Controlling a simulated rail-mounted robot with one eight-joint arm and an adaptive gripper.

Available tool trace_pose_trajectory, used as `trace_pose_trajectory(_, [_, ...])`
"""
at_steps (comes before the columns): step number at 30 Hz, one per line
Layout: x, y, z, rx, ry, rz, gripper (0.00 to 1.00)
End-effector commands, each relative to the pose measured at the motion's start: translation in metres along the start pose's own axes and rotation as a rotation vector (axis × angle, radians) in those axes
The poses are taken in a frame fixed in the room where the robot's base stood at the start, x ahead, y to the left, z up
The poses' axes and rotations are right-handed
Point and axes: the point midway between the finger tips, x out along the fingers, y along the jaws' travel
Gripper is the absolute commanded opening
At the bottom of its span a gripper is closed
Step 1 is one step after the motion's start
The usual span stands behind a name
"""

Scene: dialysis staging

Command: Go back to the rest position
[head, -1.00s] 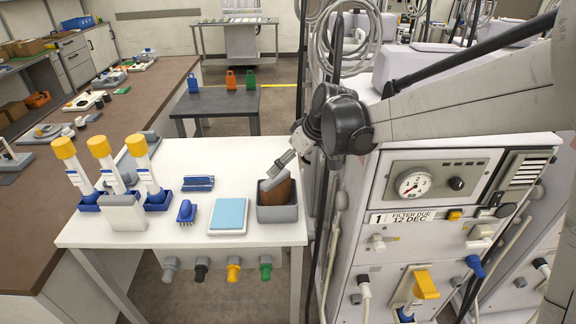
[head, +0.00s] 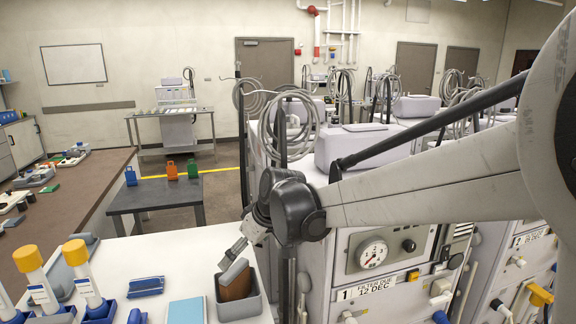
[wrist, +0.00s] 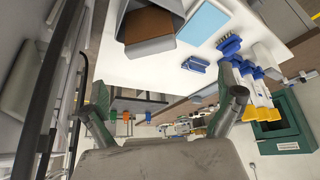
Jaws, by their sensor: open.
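My gripper (head: 232,252) hangs just above the back of a grey bin (head: 240,308) on the white table (head: 190,250). Brown contents (head: 238,286) and a grey flat piece show in the bin. In the wrist view my gripper (wrist: 165,108) has its two fingers wide apart with nothing between them. The bin (wrist: 160,46) also shows there, at the top. In the head view the fingertips are small, and I cannot tell whether they touch the grey piece.
A white machine with a gauge (head: 373,255) stands close on the right, under my arm. Yellow-capped bottles (head: 75,252) and a light-blue pad (head: 187,310) are on the table. A dark low table (head: 160,200) is behind, with open floor beyond.

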Motion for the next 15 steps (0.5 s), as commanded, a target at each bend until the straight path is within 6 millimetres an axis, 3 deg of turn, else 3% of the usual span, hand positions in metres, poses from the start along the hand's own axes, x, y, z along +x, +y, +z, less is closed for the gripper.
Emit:
trace_pose_trajectory(5, [-0.039,0.009,0.033,0.089,0.001,0.055,1.00])
trace_pose_trajectory(15, [-0.119,0.015,0.123,0.311,0.010,0.194,1.00])
